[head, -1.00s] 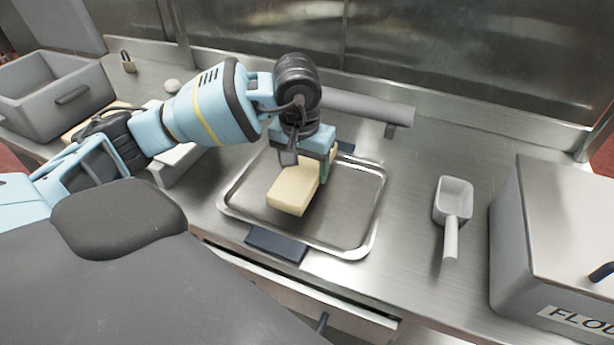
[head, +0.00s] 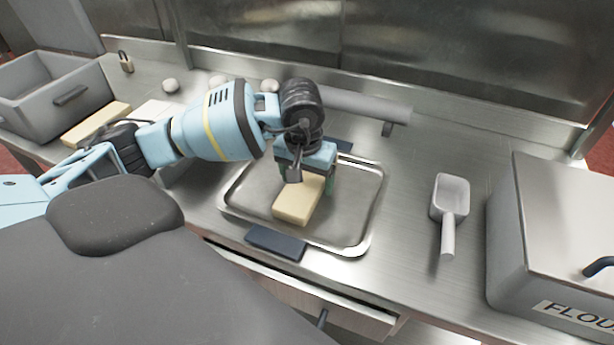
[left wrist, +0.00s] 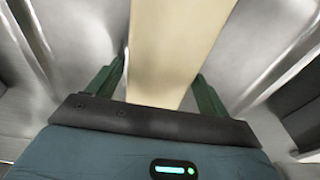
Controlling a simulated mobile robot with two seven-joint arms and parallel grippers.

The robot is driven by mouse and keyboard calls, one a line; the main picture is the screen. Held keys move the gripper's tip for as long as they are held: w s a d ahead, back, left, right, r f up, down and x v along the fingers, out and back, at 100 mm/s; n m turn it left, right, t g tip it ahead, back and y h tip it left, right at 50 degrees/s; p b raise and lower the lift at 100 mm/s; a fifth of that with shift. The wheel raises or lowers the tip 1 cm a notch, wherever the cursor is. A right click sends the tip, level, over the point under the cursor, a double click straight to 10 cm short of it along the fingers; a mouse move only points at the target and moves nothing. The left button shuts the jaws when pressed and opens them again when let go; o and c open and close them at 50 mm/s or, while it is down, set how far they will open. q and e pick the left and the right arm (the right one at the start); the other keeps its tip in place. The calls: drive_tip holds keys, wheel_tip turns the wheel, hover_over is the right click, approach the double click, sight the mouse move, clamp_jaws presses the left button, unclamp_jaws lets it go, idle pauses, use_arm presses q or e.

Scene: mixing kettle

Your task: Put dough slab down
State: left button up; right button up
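The dough slab (head: 297,203) is a pale yellow block. It lies in the shallow metal tray (head: 352,225), close to its middle. My left gripper (head: 306,180) is over the slab's far part, with one green finger on each side of it. In the left wrist view the slab (left wrist: 172,45) runs between the two fingers (left wrist: 160,72), with narrow gaps beside it. The gripper looks open around the slab. Whether a fingertip still touches it is hard to tell. My right gripper is out of view.
A grey scoop (head: 449,205) lies right of the tray, and a metal flour bin (head: 560,225) stands beyond it. A grey rolling pin (head: 365,107) lies behind. A grey crate (head: 55,100) and another yellow slab (head: 95,122) are at left.

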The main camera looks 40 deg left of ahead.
sight(304, 185)
use_arm(q)
drive_tip(key=shift+o, duration=0.6)
drive_tip(key=shift+r, duration=0.1)
drive_tip(key=shift+r, duration=0.2)
wheel_tip(304, 185, up, 12)
drive_tip(key=s, duration=0.1)
drive_tip(key=shift+s+d+f, duration=0.15)
drive_tip(key=shift+s+f, duration=0.05)
drive_tip(key=shift+f, duration=0.1)
